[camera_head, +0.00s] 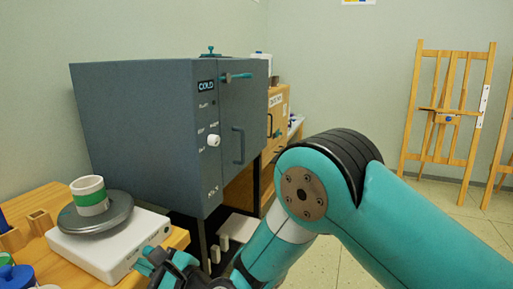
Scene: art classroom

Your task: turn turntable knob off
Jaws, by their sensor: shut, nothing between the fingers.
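The turntable is a white box (75,250) with a round grey disc (112,221) on top, on the wooden table at lower left. A white cup with a green band (89,196) stands upright on the disc. My gripper (143,267) is at the front right side of the white box, close to its front face. It is shut with nothing in it. I cannot tell whether it touches the box. The turntable's knob cannot be made out; my gripper covers part of the front face.
A grey kiln (140,125) with a white knob (213,141) and a "COLD" label stands behind the turntable. Blue-lidded jars (15,276) and a wooden block (40,222) are at the table's left. Wooden easels (445,110) stand at the far right, with open floor before them.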

